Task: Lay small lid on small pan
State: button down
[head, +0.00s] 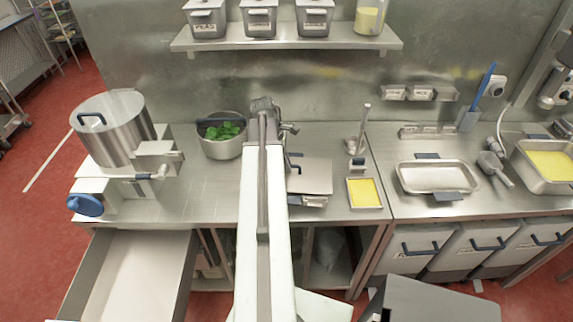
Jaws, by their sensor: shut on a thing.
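A flat grey plate with a dark blue handle, which looks like the small lid (314,177), is just right of my pale arm. Its left side is partly hidden by the arm. My gripper (287,131) is at the arm's far end, near the lid's handle. Its fingertips are mostly hidden, but it is shut on the lid. A small pan (364,206) with yellow contents is uncovered on the counter, right of the lid. Whether the lid touches what is under it cannot be seen.
A round pot (222,150) with green leaves stands left of my arm. A large kettle (110,128) is at the far left, above an open drawer (130,275). A ladle (361,135) stands behind the yellow pan. A metal tray (437,178) lies farther right.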

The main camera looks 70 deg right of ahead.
jog(key=shift+f+b, duration=0.3)
jog(key=shift+f, duration=0.1)
dwell(0.3)
jog(key=c, duration=1.4)
grip_release()
jog(key=o, duration=0.5)
jog(key=shift+r, duration=0.1)
jog(key=p+v, duration=0.7)
jog(key=shift+w, duration=0.1)
